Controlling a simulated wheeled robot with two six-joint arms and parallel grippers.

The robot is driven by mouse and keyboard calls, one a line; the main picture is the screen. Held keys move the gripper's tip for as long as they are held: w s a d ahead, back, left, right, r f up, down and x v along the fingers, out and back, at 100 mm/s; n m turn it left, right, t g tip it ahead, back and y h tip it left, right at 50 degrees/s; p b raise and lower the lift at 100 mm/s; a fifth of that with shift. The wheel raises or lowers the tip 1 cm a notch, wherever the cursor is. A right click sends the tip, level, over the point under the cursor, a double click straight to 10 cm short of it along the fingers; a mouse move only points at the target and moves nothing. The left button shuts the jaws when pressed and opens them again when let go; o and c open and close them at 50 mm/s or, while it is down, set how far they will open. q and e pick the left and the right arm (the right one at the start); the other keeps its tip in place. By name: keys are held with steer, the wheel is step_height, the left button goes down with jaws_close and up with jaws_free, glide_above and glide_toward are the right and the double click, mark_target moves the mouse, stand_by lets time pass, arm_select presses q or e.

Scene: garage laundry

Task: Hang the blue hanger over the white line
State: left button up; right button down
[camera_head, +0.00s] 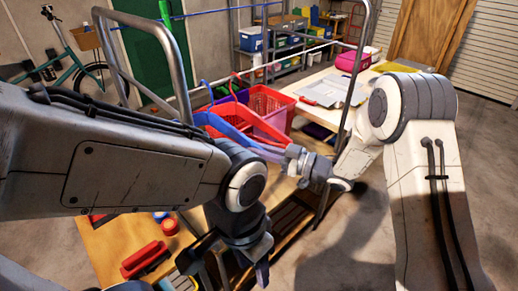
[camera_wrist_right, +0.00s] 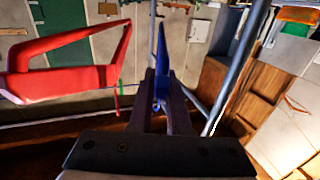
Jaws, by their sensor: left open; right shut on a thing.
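The blue hanger (camera_head: 226,127) is in the middle of the head view, its hook reaching up near the rack. My right gripper (camera_head: 290,156) is shut on it; the right wrist view shows the blue piece (camera_wrist_right: 161,88) between the fingers (camera_wrist_right: 161,100). The white line (camera_head: 282,58) crosses the metal rack behind. I cannot tell whether the hook touches it. My left gripper (camera_head: 258,268) is open and empty, low over the bench; my left forearm hides part of the scene.
A red hanger (camera_wrist_right: 72,82) is close left of my right gripper in the wrist view. The metal rack (camera_head: 180,58) also carries a blue line (camera_head: 210,11). A red basket (camera_head: 268,101) stands on the table behind. A red toolbox (camera_head: 144,261) lies on the wooden bench.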

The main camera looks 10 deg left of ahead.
steer(key=shift+f, duration=0.2)
steer(key=c, duration=0.8)
jaws_free()
